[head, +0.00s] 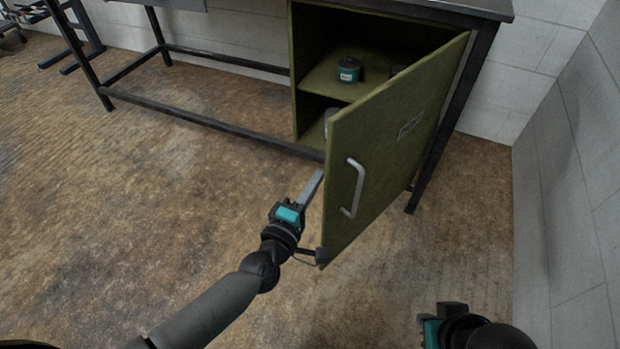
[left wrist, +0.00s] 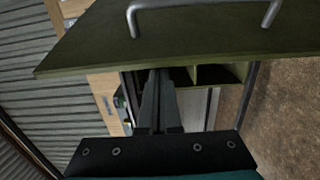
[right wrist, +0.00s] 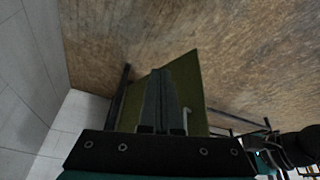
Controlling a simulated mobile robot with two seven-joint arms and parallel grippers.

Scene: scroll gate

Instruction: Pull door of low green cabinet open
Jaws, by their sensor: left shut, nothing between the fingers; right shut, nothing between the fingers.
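The low green cabinet (head: 306,70) stands under the bench, its door (head: 385,140) swung well open toward me. A silver bar handle (head: 350,188) is on the door's outer face; it also shows at the top of the left wrist view (left wrist: 200,3). My left gripper (head: 318,177) is shut and empty, its fingers at the inner side of the door near its free edge. I cannot tell whether they touch it. My right gripper (head: 430,318) is low at the right, apart from the door. In the right wrist view its shut fingers (right wrist: 165,75) overlap the door (right wrist: 205,95).
A dark can with a teal label (head: 349,70) stands on the cabinet shelf; other items inside are partly hidden by the door. The bench frame's low rail (head: 215,124) runs left of the cabinet. A white wall (head: 570,170) closes the right side.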

